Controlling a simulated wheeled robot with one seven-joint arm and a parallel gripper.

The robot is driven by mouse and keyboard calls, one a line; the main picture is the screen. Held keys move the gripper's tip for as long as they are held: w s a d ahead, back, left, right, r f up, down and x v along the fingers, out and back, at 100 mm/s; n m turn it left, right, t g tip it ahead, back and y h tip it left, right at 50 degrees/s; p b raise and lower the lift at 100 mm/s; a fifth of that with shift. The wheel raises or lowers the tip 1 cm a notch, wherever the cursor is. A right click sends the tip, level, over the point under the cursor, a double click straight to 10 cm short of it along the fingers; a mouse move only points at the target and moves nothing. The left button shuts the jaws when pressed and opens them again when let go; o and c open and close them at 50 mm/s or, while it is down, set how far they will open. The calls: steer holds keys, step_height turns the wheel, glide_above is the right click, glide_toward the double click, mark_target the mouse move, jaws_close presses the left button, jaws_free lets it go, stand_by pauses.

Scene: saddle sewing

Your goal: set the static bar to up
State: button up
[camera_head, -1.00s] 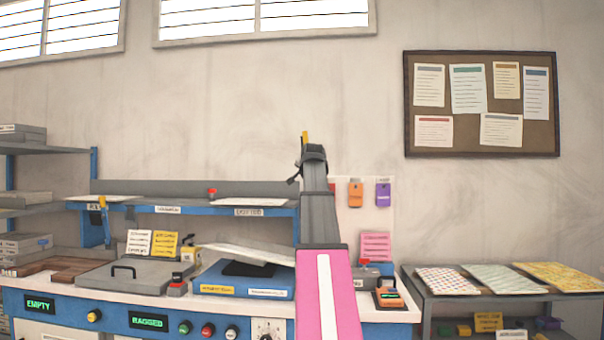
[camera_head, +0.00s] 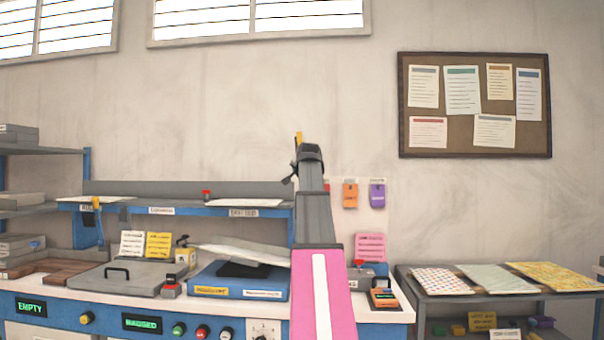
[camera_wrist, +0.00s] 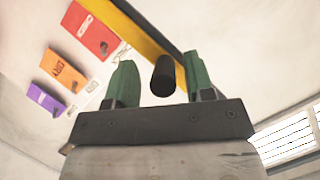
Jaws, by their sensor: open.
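A long yellow and black bar (camera_wrist: 150,38) runs diagonally just beyond my fingertips in the wrist view. A dark round knob or handle (camera_wrist: 162,76) stands between the fingers and appears joined to the bar. I cannot tell for certain that this is the static bar. My gripper (camera_wrist: 160,64) is open, with one green finger on each side of the dark handle, and contact is not clear. In the head view my gripper (camera_head: 309,155) is raised against the wall above the bench. A small yellow tip shows at its top, and my arm hides what lies behind.
The bench has a blue unit with a tilted plate (camera_head: 240,270), a grey lidded box (camera_head: 140,278) and a blue shelf (camera_head: 220,212). Red (camera_wrist: 90,30), orange (camera_wrist: 63,70) and purple (camera_wrist: 45,99) tags hang on the wall. A rack (camera_head: 480,290) holds patterned sheets at right.

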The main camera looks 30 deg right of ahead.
steer(key=v, duration=0.9)
steer(key=shift+s, duration=0.3)
steer(key=shift+a, duration=0.15)
